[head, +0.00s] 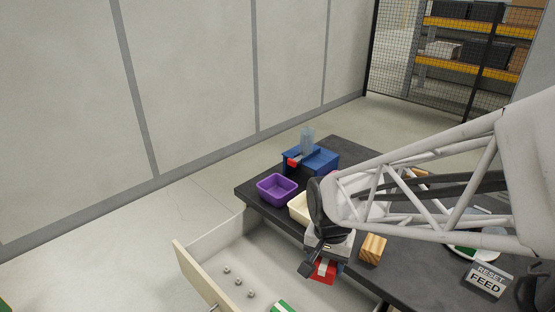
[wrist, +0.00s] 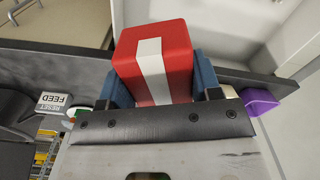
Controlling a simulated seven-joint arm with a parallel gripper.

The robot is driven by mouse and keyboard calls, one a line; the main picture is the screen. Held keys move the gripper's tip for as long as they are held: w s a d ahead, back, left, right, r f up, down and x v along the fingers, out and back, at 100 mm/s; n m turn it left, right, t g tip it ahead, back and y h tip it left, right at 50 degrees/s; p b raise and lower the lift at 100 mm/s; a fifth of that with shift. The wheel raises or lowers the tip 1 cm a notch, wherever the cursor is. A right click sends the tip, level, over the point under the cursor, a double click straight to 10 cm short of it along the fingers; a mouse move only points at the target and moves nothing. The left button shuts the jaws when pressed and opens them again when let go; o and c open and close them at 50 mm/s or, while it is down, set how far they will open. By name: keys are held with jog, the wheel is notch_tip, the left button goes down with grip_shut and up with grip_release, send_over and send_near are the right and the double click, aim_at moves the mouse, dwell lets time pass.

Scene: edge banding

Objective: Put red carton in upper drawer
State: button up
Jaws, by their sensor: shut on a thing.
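The red carton (head: 323,271) with a white stripe is held between the fingers of my gripper (head: 320,268). In the wrist view the red carton (wrist: 155,65) fills the space between the two blue fingers of my gripper (wrist: 158,80). The upper drawer (head: 225,258) is pulled open and shows a pale inside. It holds several small metal pieces and a green and white thing near its front. My gripper is above the right side of the drawer, by the table edge. The carton appears raised above the drawer floor.
The dark table (head: 345,150) carries a purple bin (head: 277,188), a cream bin (head: 300,207), a blue box (head: 318,160), a wooden block (head: 372,249) and a RESET FEED sign (head: 487,280). The drawer's left part has bare floor around the metal pieces.

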jog(key=shift+s+a, duration=0.1)
jog(key=shift+s, duration=0.3)
notch_tip(320, 180, down, 27)
jog(key=shift+w+f, duration=0.1)
jog(key=shift+f, duration=0.05)
jog(key=shift+f, duration=2.8)
jog(key=shift+f, duration=2.05)
jog(key=shift+f, duration=0.15)
jog(key=o, duration=0.9)
jog(key=shift+o, duration=0.2)
